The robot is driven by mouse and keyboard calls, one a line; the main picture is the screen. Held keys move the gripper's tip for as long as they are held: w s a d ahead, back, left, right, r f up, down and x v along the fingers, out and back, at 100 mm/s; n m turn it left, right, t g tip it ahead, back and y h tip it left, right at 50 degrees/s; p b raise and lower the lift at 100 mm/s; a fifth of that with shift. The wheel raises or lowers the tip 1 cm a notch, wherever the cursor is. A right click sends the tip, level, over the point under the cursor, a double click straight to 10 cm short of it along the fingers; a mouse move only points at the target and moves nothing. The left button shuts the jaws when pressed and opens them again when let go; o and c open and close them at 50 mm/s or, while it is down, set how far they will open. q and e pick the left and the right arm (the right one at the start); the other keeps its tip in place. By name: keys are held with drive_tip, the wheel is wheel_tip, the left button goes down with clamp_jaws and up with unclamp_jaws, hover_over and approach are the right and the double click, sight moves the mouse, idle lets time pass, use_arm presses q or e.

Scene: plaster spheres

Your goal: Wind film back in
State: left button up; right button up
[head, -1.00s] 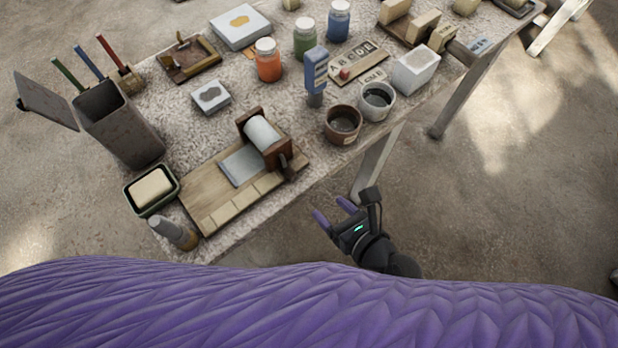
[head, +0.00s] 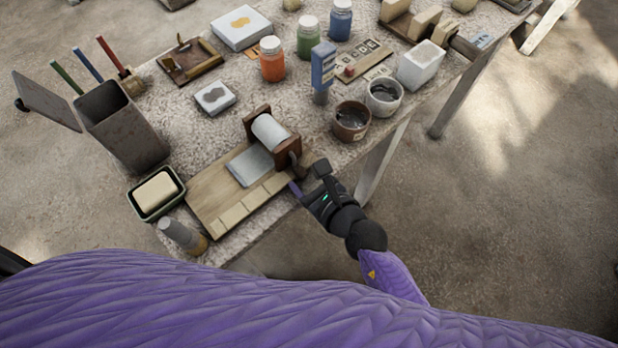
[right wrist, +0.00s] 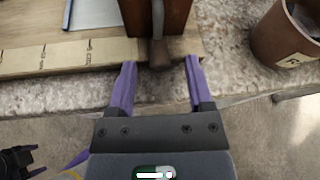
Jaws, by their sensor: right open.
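The film (head: 251,165) is a pale grey sheet on a wooden board (head: 222,184). It runs to a pale roller (head: 269,132) held between brown wooden cheeks (head: 288,152). A small crank handle (right wrist: 158,50) sticks out from the right cheek in the right wrist view. My right gripper (right wrist: 158,84) is open, its purple fingers on either side of the handle's end with clear gaps. In the head view the right gripper (head: 298,188) is at the table's front edge, beside the cheek.
A brown pot (head: 351,121) and a pale pot (head: 384,97) stand right of the winder. A blue stamp (head: 322,70) stands behind. A soap dish (head: 156,194) and a grey-tipped cylinder (head: 182,236) are at the left. Floor lies open right of the table.

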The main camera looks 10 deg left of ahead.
clamp_jaws()
idle(0.4)
